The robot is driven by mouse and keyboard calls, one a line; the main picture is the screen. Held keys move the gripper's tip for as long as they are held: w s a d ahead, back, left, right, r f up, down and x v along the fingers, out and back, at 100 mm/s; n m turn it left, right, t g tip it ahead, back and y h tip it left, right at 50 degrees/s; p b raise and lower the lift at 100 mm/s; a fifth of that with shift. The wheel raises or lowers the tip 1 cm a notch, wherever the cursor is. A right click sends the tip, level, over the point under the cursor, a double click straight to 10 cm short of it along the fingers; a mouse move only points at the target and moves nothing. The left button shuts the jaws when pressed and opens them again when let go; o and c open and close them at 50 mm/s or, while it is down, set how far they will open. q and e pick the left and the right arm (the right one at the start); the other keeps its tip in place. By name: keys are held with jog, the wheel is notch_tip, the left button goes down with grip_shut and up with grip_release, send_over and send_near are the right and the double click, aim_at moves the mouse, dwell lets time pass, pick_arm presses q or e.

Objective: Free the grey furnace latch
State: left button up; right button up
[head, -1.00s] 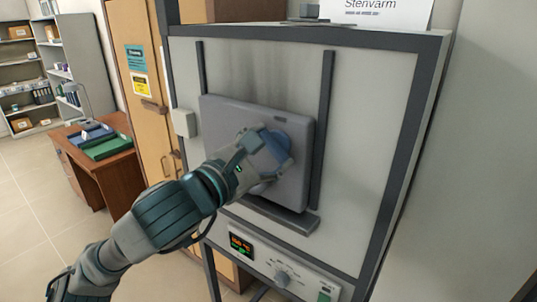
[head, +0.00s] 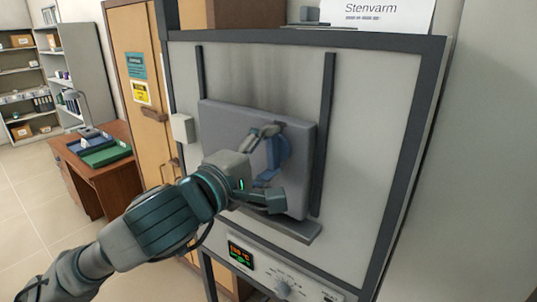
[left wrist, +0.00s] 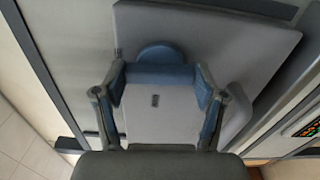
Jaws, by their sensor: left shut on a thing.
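The grey furnace (head: 375,140) has a grey door (head: 225,125) on its front, which looks closed. The blue latch (head: 280,150) sits on the door's right half. My left gripper (head: 275,167) reaches it from the left, with one finger above and one below. In the left wrist view, the latch's blue bar (left wrist: 160,74) spans between the finger pads, below a round blue hub (left wrist: 160,54). The gripper (left wrist: 160,90) is shut on that bar, its fingers held wide apart. My right gripper is not in view.
Dark vertical rails (head: 324,135) flank the door, and a ledge (head: 275,222) lies under it. A control panel (head: 275,278) with a lit display and knob is below. A wooden cabinet (head: 135,75) and a desk (head: 115,175) stand to the left.

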pick_arm(q)
jog(key=shift+d+f+m, duration=0.1)
jog(key=shift+f+m, duration=0.2)
jog(key=shift+m, duration=0.2)
jog(key=o, duration=1.1)
jog(key=shift+o, duration=0.2)
jog(key=shift+r, duration=0.1)
jog(key=shift+s+a+r, duration=0.1)
jog(key=shift+s+a, duration=0.1)
jog(key=shift+s, duration=0.05)
jog(key=v, duration=1.1)
jog(key=shift+a, duration=0.25)
